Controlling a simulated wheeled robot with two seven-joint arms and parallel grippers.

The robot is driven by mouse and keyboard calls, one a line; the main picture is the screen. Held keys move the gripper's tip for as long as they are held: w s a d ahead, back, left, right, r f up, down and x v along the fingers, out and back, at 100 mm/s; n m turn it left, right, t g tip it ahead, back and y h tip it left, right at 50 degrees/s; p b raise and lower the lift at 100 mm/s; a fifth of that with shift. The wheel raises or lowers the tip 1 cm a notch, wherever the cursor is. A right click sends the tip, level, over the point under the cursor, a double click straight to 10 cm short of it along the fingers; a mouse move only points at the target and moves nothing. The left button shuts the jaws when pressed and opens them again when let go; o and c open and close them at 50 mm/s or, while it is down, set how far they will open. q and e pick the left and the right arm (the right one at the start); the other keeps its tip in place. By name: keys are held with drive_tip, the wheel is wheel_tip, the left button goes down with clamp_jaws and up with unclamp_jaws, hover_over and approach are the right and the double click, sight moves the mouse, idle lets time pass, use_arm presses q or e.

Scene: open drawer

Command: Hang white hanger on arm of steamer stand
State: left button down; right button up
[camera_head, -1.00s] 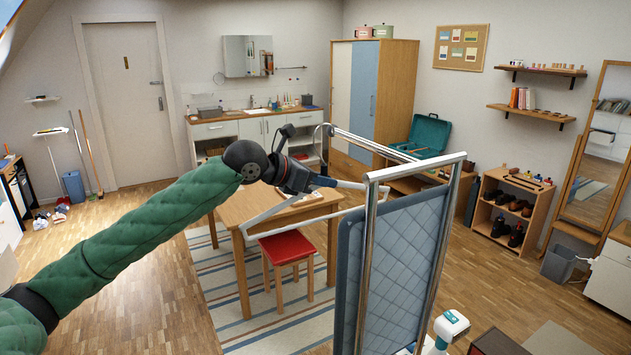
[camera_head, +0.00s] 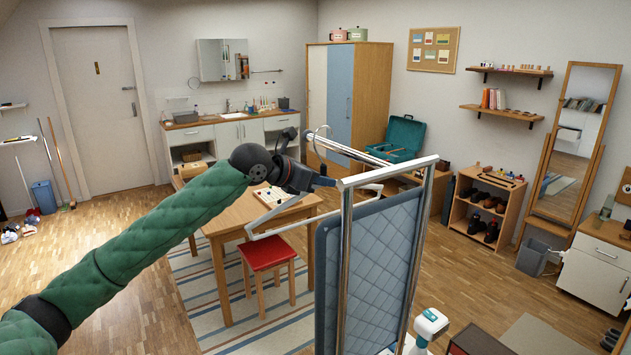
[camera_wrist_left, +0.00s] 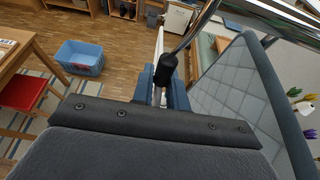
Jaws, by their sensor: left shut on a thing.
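My left gripper (camera_head: 328,181) is shut on the white hanger (camera_head: 300,225) near its top. The hanger's thin frame hangs below the fingers, left of the steamer stand (camera_head: 345,235), and partly passes behind its chrome pole. A thin curved hook shape (camera_head: 322,132) shows just above the gripper, by the free end of the stand's chrome arm (camera_head: 355,152). I cannot tell whether it rests over the arm or is only beside it. In the left wrist view, a white bar of the hanger (camera_wrist_left: 158,45) rises beyond the fingers (camera_wrist_left: 163,82), beside the chrome arm (camera_wrist_left: 195,25). My right gripper is out of view.
The stand's blue quilted board (camera_head: 375,265) hangs right of my gripper. A wooden table (camera_head: 225,215) and red stool (camera_head: 267,253) stand behind and below the hanger. A white steamer head (camera_head: 430,322) is low by the stand.

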use_arm(q)
drive_tip(key=shift+w+d, duration=0.35)
drive_tip(key=shift+d, duration=0.15)
drive_tip(key=shift+w+d, duration=0.3)
drive_tip(key=shift+d, duration=0.15)
drive_tip(key=shift+f, duration=0.55)
drive_tip(key=shift+f+b, duration=0.35)
drive_tip(key=shift+b, duration=0.05)
drive_tip(key=shift+f, duration=0.4)
drive_tip(key=c, duration=1.3)
unclamp_jaws()
drive_tip(key=shift+c, duration=0.2)
drive_tip(key=shift+o, duration=0.2)
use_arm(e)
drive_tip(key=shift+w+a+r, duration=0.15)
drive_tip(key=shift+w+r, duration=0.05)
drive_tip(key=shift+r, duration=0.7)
